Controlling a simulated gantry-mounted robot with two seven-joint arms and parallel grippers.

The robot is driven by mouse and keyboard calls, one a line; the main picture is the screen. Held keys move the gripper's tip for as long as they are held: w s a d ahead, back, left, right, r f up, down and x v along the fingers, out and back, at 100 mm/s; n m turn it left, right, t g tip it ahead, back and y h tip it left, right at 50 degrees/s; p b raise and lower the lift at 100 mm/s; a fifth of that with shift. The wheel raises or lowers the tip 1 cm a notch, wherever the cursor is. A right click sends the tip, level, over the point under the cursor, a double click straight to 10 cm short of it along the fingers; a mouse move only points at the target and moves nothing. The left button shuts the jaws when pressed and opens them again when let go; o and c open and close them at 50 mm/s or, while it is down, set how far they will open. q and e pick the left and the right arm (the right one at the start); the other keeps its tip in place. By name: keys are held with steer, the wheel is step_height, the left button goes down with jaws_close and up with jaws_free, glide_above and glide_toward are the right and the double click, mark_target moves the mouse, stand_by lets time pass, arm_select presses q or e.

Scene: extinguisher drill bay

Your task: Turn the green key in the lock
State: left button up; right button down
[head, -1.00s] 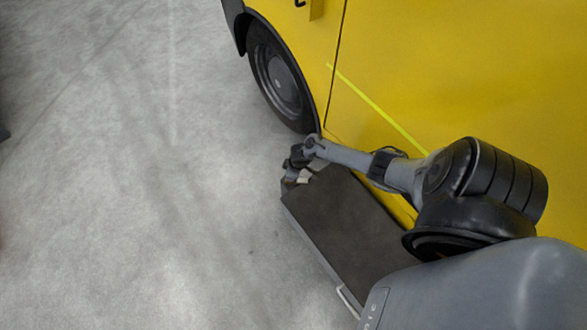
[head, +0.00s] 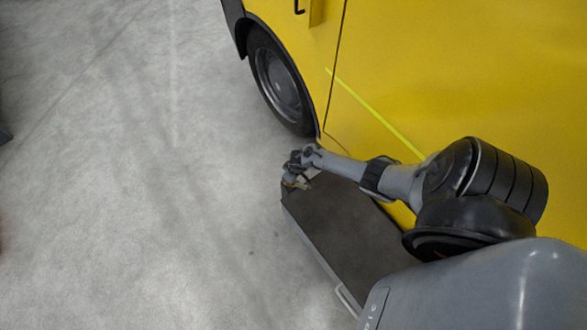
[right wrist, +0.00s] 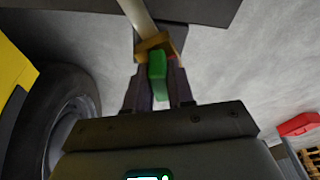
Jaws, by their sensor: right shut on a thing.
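The green key (right wrist: 157,78) shows in the right wrist view, upright in the picture between the two fingers of my right gripper (right wrist: 160,88). My right gripper is shut on the key. A brass-coloured lock (right wrist: 153,44) lies right at the key's far end, below a pale rod (right wrist: 137,14). How deep the key sits in the lock is hidden. In the head view my right gripper (head: 294,182) is at the far end of a dark box; the key is too small to tell there. My left gripper is in neither view.
The dark flat-topped box (head: 345,225) stands beside a yellow vehicle (head: 440,80) with a black wheel (head: 278,78). A pale handle (head: 347,300) is on the box's near side. A red object (right wrist: 298,125) lies far off.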

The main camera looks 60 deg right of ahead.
steer(key=m+p, duration=0.1)
steer(key=m, duration=0.2)
steer(key=shift+a+m+h, duration=0.1)
steer(key=shift+m+h, duration=0.2)
steer(key=shift+m+p, duration=0.55)
steer(key=shift+m, duration=0.65)
steer(key=c, duration=0.9)
jaws_free()
steer(key=shift+g, duration=0.3)
steer(key=shift+r, duration=0.1)
